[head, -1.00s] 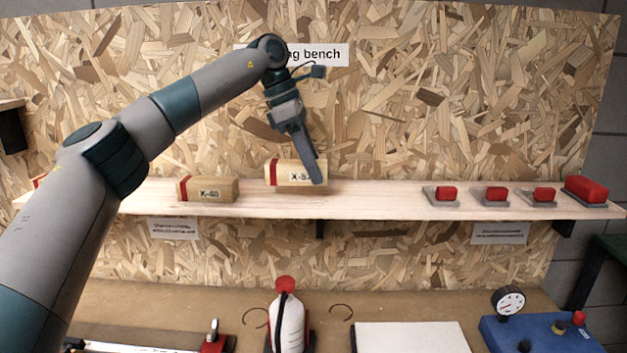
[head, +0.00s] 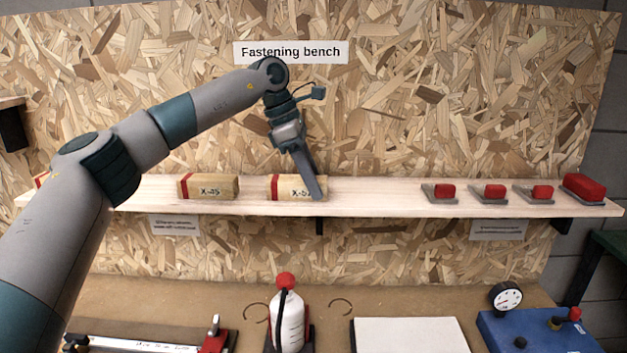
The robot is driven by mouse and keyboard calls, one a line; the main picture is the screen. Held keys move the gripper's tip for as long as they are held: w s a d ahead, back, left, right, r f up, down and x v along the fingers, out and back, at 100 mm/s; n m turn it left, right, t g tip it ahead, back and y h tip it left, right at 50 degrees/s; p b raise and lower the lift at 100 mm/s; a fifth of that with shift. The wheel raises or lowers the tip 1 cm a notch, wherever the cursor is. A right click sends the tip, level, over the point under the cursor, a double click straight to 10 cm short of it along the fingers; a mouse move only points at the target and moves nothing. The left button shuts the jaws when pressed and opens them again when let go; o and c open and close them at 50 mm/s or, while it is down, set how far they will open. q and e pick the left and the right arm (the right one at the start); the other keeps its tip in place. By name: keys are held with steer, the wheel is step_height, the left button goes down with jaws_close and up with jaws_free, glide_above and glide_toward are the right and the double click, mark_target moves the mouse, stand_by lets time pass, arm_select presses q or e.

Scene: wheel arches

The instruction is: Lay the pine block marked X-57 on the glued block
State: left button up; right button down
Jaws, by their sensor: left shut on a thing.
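The pine block (head: 283,188) has a red band at its left end and a label reading "X-5", with the last character hidden by a gripper finger. It appears to rest on the wooden shelf (head: 380,200). My left gripper (head: 317,192) reaches down from above and is shut on this block near its right end. Another block (head: 208,187) with a red band, marked X-45, sits on the shelf to the left. I cannot pick out a glued block in this view. My right gripper is not in view.
Several red pieces on grey plates (head: 440,193) stand at the shelf's right, with free shelf in between. Below, the bench holds a red-capped white bottle (head: 290,325), a white panel (head: 410,335), a clamp (head: 214,340) and a blue box with a gauge (head: 530,332).

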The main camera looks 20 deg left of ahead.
mark_target(292, 178)
arm_select(q)
steer(key=o, duration=1.1)
steer(key=shift+r, duration=0.2)
steer(key=shift+a+r, duration=0.25)
steer(key=shift+r, duration=0.2)
steer(key=b+v, duration=0.1)
steer(key=v, duration=0.8)
steer(key=shift+r+b, duration=0.25)
steer(key=shift+b, duration=0.15)
steer(key=shift+s+a+r, duration=0.15)
steer(key=shift+a+r, duration=0.15)
steer(key=shift+r, duration=0.35)
steer(key=shift+o, duration=0.5)
